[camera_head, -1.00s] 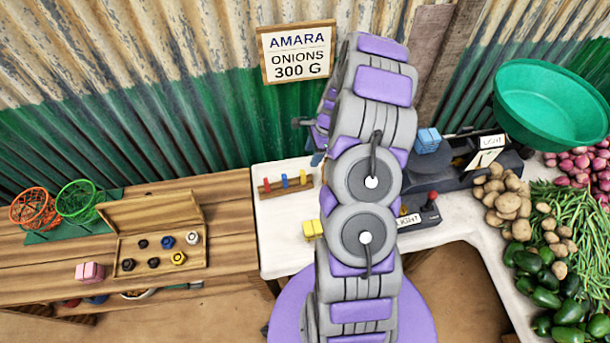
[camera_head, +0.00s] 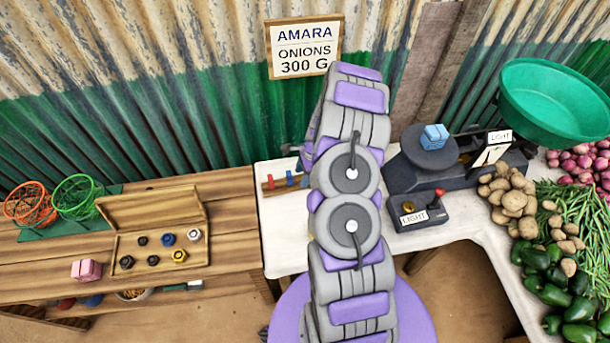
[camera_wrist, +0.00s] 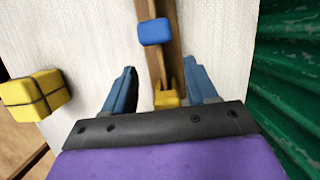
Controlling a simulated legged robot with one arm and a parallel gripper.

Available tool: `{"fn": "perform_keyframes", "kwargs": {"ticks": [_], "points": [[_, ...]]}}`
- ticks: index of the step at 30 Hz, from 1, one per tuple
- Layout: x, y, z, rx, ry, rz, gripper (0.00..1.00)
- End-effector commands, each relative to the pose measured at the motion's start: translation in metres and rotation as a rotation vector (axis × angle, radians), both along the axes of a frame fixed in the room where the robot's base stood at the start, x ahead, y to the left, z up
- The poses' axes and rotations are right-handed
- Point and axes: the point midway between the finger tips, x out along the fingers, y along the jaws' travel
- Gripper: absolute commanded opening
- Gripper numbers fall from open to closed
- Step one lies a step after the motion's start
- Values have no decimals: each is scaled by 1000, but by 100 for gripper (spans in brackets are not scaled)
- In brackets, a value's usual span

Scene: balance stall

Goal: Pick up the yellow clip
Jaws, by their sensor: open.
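The yellow clip (camera_wrist: 167,98) sits on a narrow wooden rail (camera_wrist: 155,68) in the wrist view, low in the picture near the gripper's base. My gripper (camera_wrist: 160,72) is open, with one blue finger on each side of the rail and the clip between them. I cannot tell whether either finger touches the clip. A blue clip (camera_wrist: 154,31) sits farther up the rail. In the head view the rail shows a red clip (camera_head: 271,181) and the blue clip (camera_head: 290,178); my arm hides the yellow one.
A yellow block (camera_wrist: 35,93) lies left of the gripper on the white counter. In the head view, a dark scale (camera_head: 430,165) with a blue block and a small box with a red knob (camera_head: 416,212) stand right of my arm. A green corrugated wall (camera_head: 130,140) rises behind.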

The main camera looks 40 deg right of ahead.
Motion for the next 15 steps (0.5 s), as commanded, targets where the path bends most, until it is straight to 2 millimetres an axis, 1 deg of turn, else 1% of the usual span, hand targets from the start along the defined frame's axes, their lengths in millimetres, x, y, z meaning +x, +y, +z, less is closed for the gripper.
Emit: {"fn": "perform_keyframes", "kwargs": {"ticks": [4,5,8,15], "points": [[1,-7,0,4,-2,-2,57],[1,-8,-1,5,-2,-2,56],[1,-9,-1,6,-2,-3,46],[0,-2,0,0,0,-1,23]]}}
